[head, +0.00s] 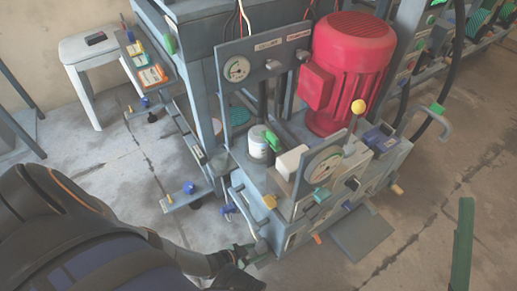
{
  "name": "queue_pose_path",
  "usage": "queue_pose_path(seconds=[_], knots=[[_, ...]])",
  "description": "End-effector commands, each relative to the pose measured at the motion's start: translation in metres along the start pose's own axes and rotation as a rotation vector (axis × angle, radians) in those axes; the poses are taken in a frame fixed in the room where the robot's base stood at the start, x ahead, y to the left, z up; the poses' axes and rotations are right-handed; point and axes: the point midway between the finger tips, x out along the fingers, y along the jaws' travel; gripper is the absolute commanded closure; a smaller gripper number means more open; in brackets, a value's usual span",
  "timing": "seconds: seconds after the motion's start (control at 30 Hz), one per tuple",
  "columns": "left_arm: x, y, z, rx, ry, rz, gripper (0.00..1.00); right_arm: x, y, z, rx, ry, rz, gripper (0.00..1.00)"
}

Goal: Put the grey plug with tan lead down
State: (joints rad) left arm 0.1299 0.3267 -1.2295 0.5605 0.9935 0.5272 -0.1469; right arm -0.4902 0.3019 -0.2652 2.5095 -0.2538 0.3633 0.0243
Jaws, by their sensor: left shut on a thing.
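My left gripper (243,257) is low at the front left corner of the press, partly hidden behind my own dark arm. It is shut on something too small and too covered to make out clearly. I cannot pick out the grey plug with the tan lead for certain; no tan lead shows clearly at the gripper. The grey press (285,238) stands just right of the gripper; I cannot tell whether they touch. My right gripper is not in view.
A red motor (350,70) stands on the press. A white jar (258,147) and a round dial (323,165) are in front of it. A white stool (86,50) stands at the back left. A green bar (463,243) rises at the right. The floor at lower right is mostly clear.

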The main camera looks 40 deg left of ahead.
Motion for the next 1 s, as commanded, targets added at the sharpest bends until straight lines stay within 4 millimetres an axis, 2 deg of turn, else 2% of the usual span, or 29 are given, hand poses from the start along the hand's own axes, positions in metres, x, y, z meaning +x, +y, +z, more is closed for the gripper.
queue_pose_path(seconds=[0.37,0.4,0.67,1.0], knots=[[0.0023,0.0004,0.0020,0.001,0.002,-0.003,1.00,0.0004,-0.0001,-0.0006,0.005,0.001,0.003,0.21],[0.0022,0.0003,0.0026,0.001,0.002,-0.003,0.54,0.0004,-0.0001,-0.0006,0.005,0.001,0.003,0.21],[0.0019,0.0000,0.0027,0.000,0.001,-0.003,0.26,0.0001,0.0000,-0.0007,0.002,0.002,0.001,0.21],[0.0011,-0.0003,0.0019,-0.001,0.001,-0.002,0.26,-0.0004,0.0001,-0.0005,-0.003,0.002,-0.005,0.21]])
